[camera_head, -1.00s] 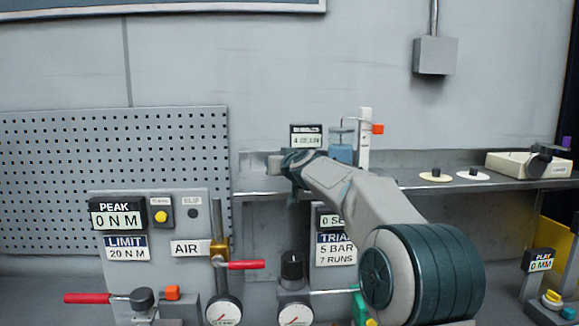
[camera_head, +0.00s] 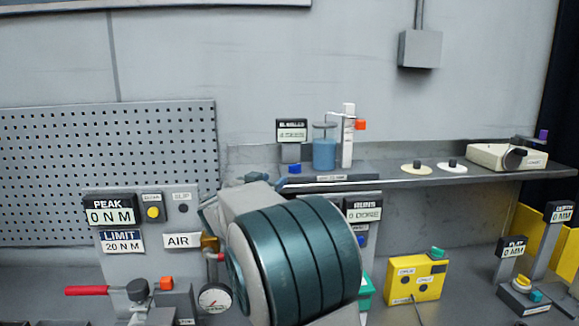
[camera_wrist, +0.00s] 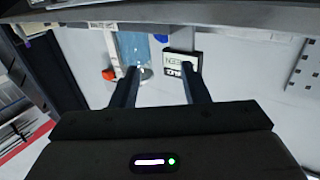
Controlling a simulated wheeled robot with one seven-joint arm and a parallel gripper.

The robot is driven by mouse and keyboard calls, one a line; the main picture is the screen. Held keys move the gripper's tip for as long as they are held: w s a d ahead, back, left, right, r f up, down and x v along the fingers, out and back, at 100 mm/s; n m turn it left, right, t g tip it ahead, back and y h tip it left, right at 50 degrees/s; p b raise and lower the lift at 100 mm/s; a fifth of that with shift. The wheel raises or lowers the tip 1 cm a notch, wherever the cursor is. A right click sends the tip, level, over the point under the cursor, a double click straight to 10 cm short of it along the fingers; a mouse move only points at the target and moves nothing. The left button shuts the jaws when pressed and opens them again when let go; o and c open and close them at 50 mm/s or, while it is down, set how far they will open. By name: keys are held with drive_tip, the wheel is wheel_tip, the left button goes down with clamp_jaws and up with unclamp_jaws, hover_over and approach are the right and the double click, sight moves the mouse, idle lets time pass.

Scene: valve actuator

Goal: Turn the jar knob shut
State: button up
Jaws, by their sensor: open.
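The jar (camera_head: 324,153) is a clear cylinder of blue liquid with a grey top, upright on the back shelf. It also shows in the wrist view (camera_wrist: 132,46), where the scene is upside down. A small blue knob (camera_head: 294,169) sits at the shelf front, left of the jar; it shows in the wrist view (camera_wrist: 161,37). I cannot tell for sure that this is the jar knob. My gripper (camera_wrist: 160,68) is open and empty, its fingers apart with the jar and a display beyond them. In the head view my arm hides most of it.
A display (camera_head: 291,131) stands left of the jar, and a white post (camera_head: 348,135) with an orange tab stands right of it. The shelf (camera_head: 400,181) holds discs and a pale box (camera_head: 507,157). A red-handled valve (camera_head: 87,291) and a yellow box (camera_head: 416,277) are below.

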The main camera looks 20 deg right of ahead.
sight(292, 167)
drive_tip(key=p+x, duration=0.3)
drive_tip(key=x, duration=0.9)
drive_tip(key=shift+w, duration=0.1)
drive_tip(key=shift+a, duration=0.1)
